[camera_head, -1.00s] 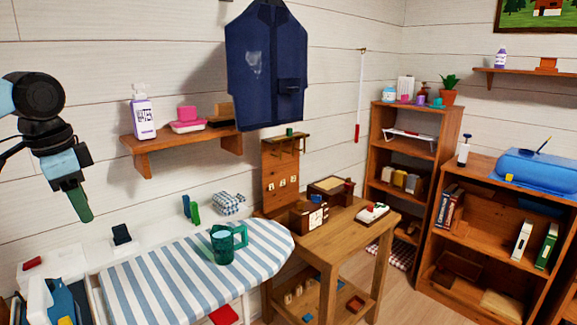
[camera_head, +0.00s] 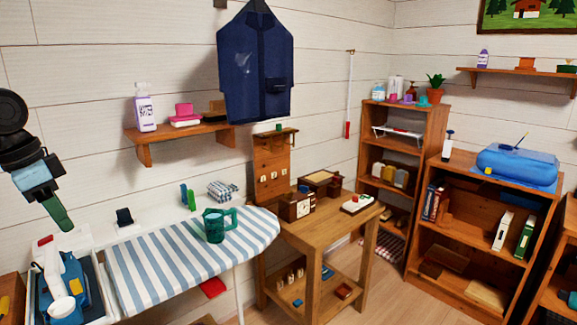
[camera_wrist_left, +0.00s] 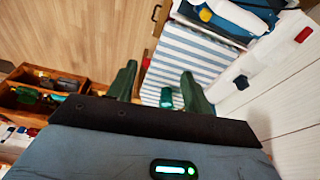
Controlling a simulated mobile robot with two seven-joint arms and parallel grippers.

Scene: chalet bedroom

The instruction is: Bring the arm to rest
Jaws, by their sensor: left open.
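My left arm comes in at the left edge of the head view. Its gripper (camera_head: 57,212) has green fingers pointing down, in front of the white wall and above the left end of the ironing board. In the left wrist view the two fingers of this gripper (camera_wrist_left: 160,88) stand apart, with nothing held between them. Beyond them lie the striped ironing board (camera_wrist_left: 185,50) and the green mug (camera_wrist_left: 166,98). My right gripper is in neither view.
The striped ironing board (camera_head: 165,262) carries a green mug (camera_head: 214,226). A blue-and-white iron (camera_head: 62,285) stands at its left end. A wall shelf (camera_head: 185,134), a wooden table (camera_head: 330,225) and bookcases (camera_head: 478,262) are farther right. Some floor shows between the furniture.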

